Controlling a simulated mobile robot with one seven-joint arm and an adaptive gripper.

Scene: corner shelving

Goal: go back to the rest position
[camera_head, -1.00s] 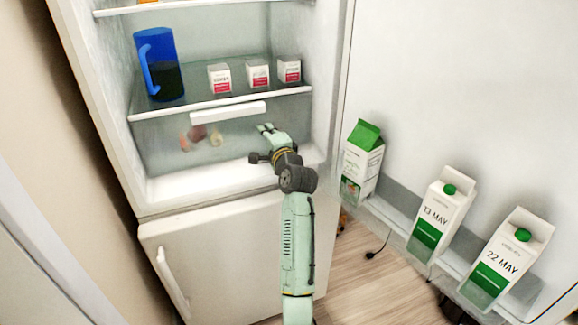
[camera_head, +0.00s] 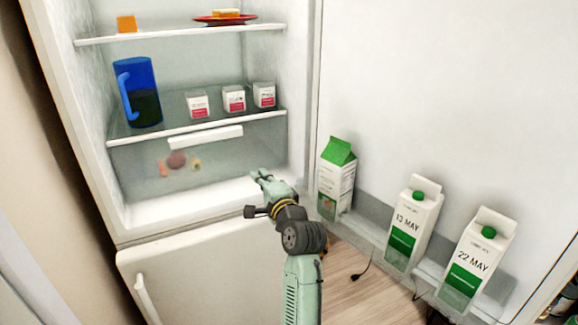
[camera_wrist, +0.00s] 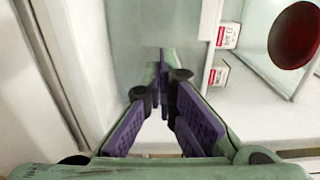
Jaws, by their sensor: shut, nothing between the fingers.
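My gripper (camera_head: 259,175) is at the lower right of the open fridge compartment, below the glass shelf and near the front edge of the compartment floor. In the wrist view its two purple-padded fingers (camera_wrist: 163,72) come together at the tips with nothing between them. My gripper is shut and empty. It is left of the milk carton with the green gable top (camera_head: 337,178) on the door, with a gap between them in the head view.
The glass shelf (camera_head: 200,124) holds a blue jug (camera_head: 138,90) and three small cartons (camera_head: 234,98). A red plate (camera_head: 224,19) is on the upper shelf. The open door (camera_head: 430,90) at right bears cartons dated 13 May (camera_head: 410,222) and 22 May (camera_head: 475,260). Floor shows below.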

